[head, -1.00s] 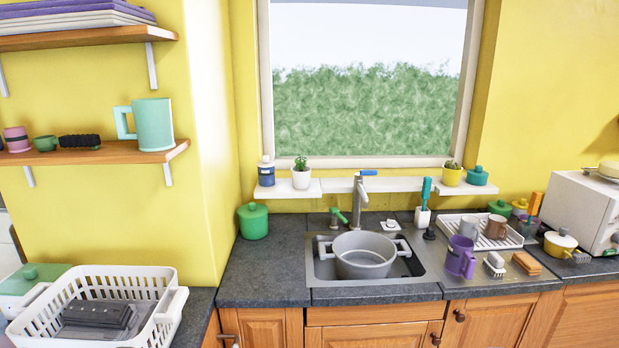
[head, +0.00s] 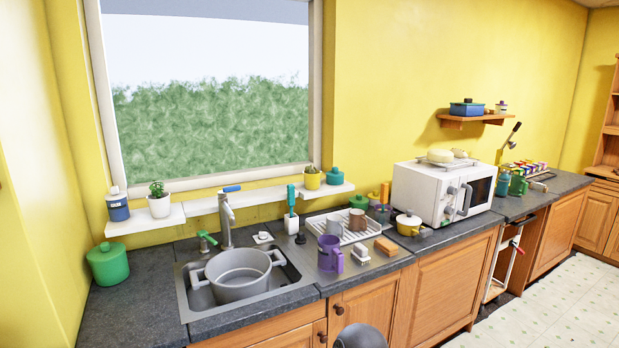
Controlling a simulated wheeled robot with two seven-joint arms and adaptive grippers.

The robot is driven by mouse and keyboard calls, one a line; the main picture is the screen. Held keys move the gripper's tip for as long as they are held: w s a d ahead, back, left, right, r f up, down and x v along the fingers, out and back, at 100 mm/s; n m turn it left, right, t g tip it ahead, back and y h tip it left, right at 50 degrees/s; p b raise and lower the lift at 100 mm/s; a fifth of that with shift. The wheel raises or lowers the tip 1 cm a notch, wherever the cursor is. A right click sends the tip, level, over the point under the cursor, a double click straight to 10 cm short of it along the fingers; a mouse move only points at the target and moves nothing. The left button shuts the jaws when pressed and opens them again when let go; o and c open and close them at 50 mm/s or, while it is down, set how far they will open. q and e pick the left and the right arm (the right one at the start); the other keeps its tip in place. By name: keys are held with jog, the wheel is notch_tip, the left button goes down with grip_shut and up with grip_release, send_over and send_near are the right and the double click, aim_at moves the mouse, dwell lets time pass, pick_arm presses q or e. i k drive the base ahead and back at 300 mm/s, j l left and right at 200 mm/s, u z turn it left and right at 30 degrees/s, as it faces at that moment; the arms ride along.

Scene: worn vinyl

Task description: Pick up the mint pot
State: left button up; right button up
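I see no mint-coloured cooking pot in the head view now. The nearest in colour are a green lidded canister (head: 108,263) on the counter left of the sink and a small teal lidded jar (head: 335,176) on the window shelf. A grey two-handled pot (head: 238,275) sits in the sink (head: 188,308). A small yellow lidded pot (head: 408,224) stands in front of the microwave. Neither of my grippers is in view.
A purple mug (head: 330,253) stands right of the sink, near a white drying rack (head: 322,221) with mugs. The white microwave (head: 441,192) takes up the counter behind. The dark counter (head: 130,318) at the lower left is bare. Pale patterned floor (head: 560,310) is open at right.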

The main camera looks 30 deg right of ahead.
aim_at(312, 177)
jog(key=i+l, duration=0.15)
jog(key=l, duration=0.25)
jog(key=i+l, duration=0.1)
jog(key=l, duration=0.35)
jog(key=i+l, duration=0.15)
jog(key=l, duration=0.25)
jog(key=i+l+u, duration=0.2)
jog(key=l+u, duration=0.2)
jog(key=l, duration=0.65)
jog(key=l+u, duration=0.45)
jog(key=l, duration=0.65)
